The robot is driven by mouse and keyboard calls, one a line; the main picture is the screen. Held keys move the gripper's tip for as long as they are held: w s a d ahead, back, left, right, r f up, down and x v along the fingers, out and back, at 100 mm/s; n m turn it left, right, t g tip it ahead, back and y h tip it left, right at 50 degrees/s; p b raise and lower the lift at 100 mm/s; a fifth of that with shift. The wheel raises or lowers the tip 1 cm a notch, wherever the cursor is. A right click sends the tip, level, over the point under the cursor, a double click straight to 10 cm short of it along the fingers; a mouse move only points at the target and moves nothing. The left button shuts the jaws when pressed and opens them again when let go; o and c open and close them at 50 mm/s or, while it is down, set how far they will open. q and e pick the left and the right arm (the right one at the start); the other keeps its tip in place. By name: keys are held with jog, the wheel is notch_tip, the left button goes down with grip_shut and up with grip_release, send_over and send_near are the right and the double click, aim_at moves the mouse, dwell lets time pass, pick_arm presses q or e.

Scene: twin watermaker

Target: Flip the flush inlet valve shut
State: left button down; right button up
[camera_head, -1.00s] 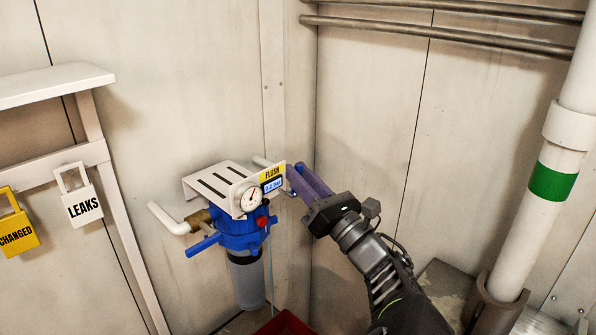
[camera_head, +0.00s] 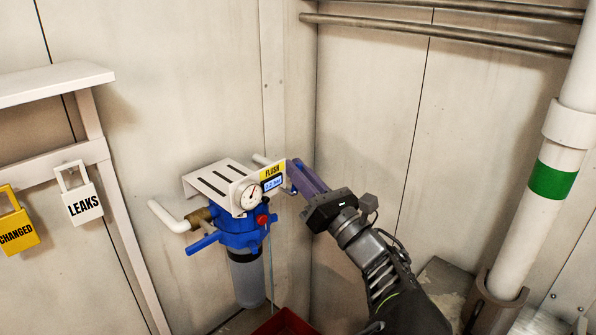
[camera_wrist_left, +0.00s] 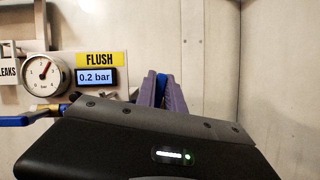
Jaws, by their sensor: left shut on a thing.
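The flush unit has a blue filter head (camera_head: 240,232) on the corner wall, with a white slotted bracket (camera_head: 215,184), a round gauge and a yellow FLUSH label (camera_head: 272,172). A blue lever (camera_head: 203,244) sticks out at its left, by a brass fitting (camera_head: 200,215). My left gripper (camera_head: 294,172) is at the right end of the unit, its purple fingers shut on a blue handle, mostly hidden. In the left wrist view the blue handle (camera_wrist_left: 161,84) shows between the purple fingers (camera_wrist_left: 172,95), right of the display (camera_wrist_left: 95,77) reading 0.2 bar. My right gripper is not in view.
A wall corner stands close behind the unit. A white pipe with a green band (camera_head: 553,180) stands at the right. A red container (camera_head: 284,324) lies below. LEAKS (camera_head: 84,206) and CHANGED (camera_head: 17,232) tags hang at the left.

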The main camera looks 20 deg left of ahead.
pick_arm(q)
jog(key=shift+s+r+n+g+p, duration=0.25)
jog(key=shift+n+p, duration=0.2)
jog(key=shift+n, duration=0.25)
jog(key=n+g, duration=0.1)
jog(key=n, duration=0.1)
jog(key=shift+s+a+f+n+g+y+p, duration=0.1)
jog(key=shift+s+a+n+g+y+p, duration=0.1)
jog(key=shift+n+g+y+p, duration=0.15)
jog(key=shift+f, duration=0.1)
jog(key=c, duration=1.7)
grip_release()
jog(key=shift+d, duration=0.1)
jog(key=shift+b+v, duration=0.7)
jog(key=shift+v, duration=3.15)
jog(key=shift+f, duration=0.1)
